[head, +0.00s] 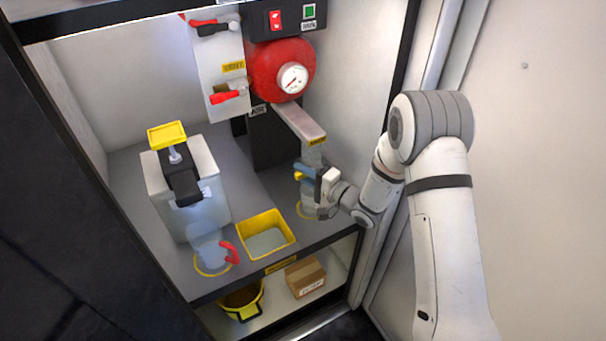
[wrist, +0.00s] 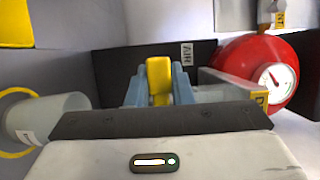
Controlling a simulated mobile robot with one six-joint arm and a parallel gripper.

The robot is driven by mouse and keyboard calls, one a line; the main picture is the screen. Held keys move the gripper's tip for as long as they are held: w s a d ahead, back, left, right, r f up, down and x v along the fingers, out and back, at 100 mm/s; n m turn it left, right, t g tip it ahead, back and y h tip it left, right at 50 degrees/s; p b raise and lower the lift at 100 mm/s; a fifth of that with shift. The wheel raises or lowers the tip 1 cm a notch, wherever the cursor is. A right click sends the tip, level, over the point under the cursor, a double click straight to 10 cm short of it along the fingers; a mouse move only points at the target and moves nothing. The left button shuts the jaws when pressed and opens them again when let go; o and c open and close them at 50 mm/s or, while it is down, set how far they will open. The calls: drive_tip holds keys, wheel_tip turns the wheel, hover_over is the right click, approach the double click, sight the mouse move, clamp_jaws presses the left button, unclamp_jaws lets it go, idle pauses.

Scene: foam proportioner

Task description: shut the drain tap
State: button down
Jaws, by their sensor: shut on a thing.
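The spout (head: 300,125) juts out below the red drum (head: 270,68). A clear cylinder (head: 314,154) hangs beneath it in the head view. My gripper (head: 306,173) is at the lower end of this cylinder, its blue fingers shut on a yellow handle (wrist: 159,80), which looks like the drain tap's. The wrist view shows the handle between both fingers (wrist: 158,88). The tap's body is mostly hidden behind my gripper. A clear cup (wrist: 60,115) stands below on a yellow ring (wrist: 14,120); in the head view my gripper partly covers it.
A yellow tray (head: 284,228) and a clear jug with a red handle (head: 230,252) stand left of my gripper on the grey shelf. A white tank (head: 205,215) is further left. Red levers (head: 226,97) are on the panel above. The cabinet's right side is close to my arm.

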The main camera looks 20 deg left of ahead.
drive_tip(key=shift+w+r, duration=0.1)
idle(0.3)
drive_tip(key=c, duration=1.3)
unclamp_jaws()
drive_tip(key=v, duration=0.8)
drive_tip(key=shift+a, duration=0.1)
